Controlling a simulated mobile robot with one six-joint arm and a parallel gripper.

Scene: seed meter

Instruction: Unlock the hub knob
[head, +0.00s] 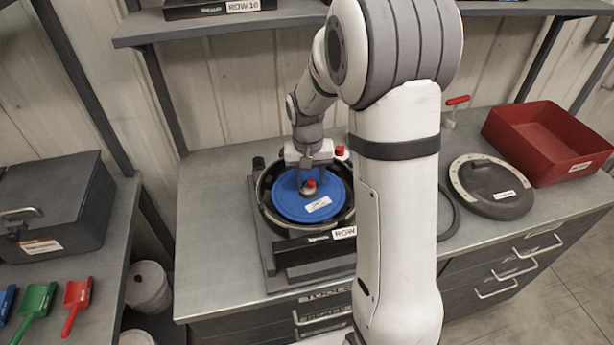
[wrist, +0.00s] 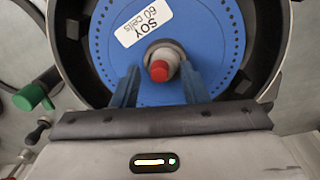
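The hub knob, a grey knob with a red cap (head: 310,184), sits at the centre of a blue seed disc (head: 287,198). The disc lies in a black round meter housing (head: 266,213) on the bench. My gripper (head: 310,178) is over the disc and points down at the knob. In the wrist view the knob's red cap (wrist: 159,71) shows between the two fingers of my gripper (wrist: 160,75). The fingers are apart, one on each side of the knob, with a gap visible on the left. Whether the right finger touches it I cannot tell. The disc (wrist: 108,55) has a white "SOY 60 cells" label.
A dark round cover (head: 492,187) and a red bin (head: 548,142) stand on the bench to the right. A green-handled part (wrist: 33,97) shows beside the housing. A shelf (head: 230,22) runs above the back of the bench. The bench's left front is clear.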

